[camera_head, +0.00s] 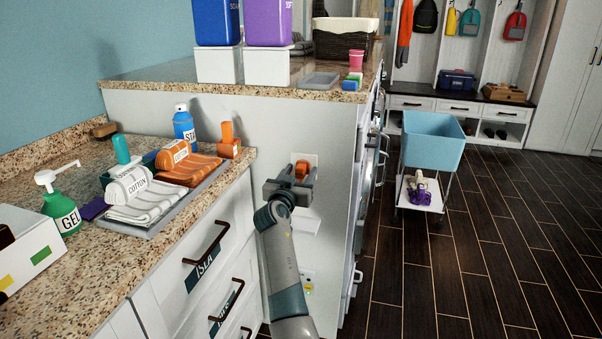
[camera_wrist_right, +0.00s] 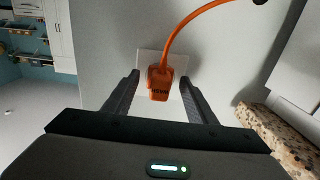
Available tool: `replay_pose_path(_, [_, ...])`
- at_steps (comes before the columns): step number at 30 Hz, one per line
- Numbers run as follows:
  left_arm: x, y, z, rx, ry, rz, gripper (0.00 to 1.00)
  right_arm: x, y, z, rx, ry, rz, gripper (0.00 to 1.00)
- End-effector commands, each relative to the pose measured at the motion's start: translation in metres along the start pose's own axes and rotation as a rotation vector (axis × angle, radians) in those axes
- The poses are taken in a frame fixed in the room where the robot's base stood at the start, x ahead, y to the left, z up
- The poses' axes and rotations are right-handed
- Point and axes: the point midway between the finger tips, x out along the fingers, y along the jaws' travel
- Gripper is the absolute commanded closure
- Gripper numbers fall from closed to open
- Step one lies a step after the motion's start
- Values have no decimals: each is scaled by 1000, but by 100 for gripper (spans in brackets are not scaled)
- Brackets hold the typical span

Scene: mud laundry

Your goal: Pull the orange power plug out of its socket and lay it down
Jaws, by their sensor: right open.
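The orange power plug (camera_head: 302,169) sits at the wall socket (camera_head: 311,159) on the white side panel of the raised counter. In the right wrist view the plug (camera_wrist_right: 159,84) shows dark lettering, and an orange cord curves up from it to the right. The pale socket plate (camera_wrist_right: 150,60) is behind it. My right gripper (camera_head: 288,182) is at the plug. In the right wrist view its open fingers (camera_wrist_right: 160,88) stand on either side of the plug with gaps, not touching it. My left gripper is not in view.
A granite counter (camera_head: 100,255) with folded towels and bottles lies on the left, its edge close to my right arm. A blue cart (camera_head: 434,140) stands on the open dark floor at right.

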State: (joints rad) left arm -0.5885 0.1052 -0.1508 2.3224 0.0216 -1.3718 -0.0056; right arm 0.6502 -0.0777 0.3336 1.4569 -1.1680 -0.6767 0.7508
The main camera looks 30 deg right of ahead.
Motion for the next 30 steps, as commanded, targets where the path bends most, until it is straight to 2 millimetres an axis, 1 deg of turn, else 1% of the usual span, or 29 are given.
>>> replay_pose_path(14, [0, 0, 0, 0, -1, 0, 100, 0, 0, 0, 0, 0, 0, 48])
replay_pose_path(17, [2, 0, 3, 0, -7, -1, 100, 0, 0, 0, 0, 0, 0, 48])
replay_pose_path(30, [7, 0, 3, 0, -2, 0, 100, 0, 0, 0, 2, 0, 0, 48])
